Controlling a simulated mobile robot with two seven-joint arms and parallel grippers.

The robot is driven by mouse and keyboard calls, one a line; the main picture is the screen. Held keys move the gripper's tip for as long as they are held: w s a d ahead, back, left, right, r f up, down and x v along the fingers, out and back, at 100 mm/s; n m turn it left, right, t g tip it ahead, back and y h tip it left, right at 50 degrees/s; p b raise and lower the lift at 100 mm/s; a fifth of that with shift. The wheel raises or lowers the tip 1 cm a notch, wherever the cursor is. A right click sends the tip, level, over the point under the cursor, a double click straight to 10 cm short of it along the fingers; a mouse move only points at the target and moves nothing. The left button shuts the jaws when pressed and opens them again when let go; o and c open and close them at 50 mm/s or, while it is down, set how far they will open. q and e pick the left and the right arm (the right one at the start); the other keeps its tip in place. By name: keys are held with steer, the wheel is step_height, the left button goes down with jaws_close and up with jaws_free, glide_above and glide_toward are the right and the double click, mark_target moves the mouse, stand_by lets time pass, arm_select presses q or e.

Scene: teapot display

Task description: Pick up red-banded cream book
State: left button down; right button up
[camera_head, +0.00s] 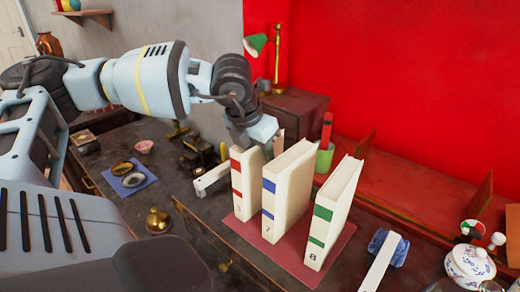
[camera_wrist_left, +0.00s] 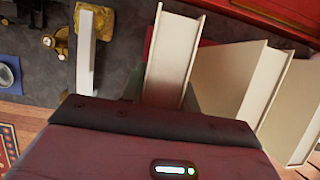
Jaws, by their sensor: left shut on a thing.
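The red-banded cream book (camera_head: 247,183) stands upright at the left end of a row of three cream books in the head view. My left gripper (camera_head: 265,137) is at the top of its far end and is shut on it. In the left wrist view the book (camera_wrist_left: 173,58) sits between the fingers, its pages facing the camera. The fingertips are mostly hidden behind the gripper body. The blue-banded book (camera_head: 286,190) stands just to the right, and the green-banded book (camera_head: 333,210) stands farther right. My right gripper is not in view.
The books stand on a dark red mat (camera_head: 320,262) on a dark desk. A white bar (camera_head: 212,178) lies left of the books. A brass bell (camera_head: 158,221) is nearer. A green cup (camera_head: 325,157) stands behind, and a patterned teapot (camera_head: 470,265) is at right.

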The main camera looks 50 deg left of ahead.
arm_select(q)
step_height(320, 180, up, 4)
steer(key=shift+r, duration=0.1)
steer(key=s+d+r+b, duration=0.1)
steer(key=s+d, duration=0.3)
steer(key=s, duration=1.1)
steer(key=shift+s+d+r+b, duration=0.15)
steer(key=shift+s+d+b, duration=0.1)
steer(key=shift+b, duration=0.35)
steer(key=shift+a, duration=0.1)
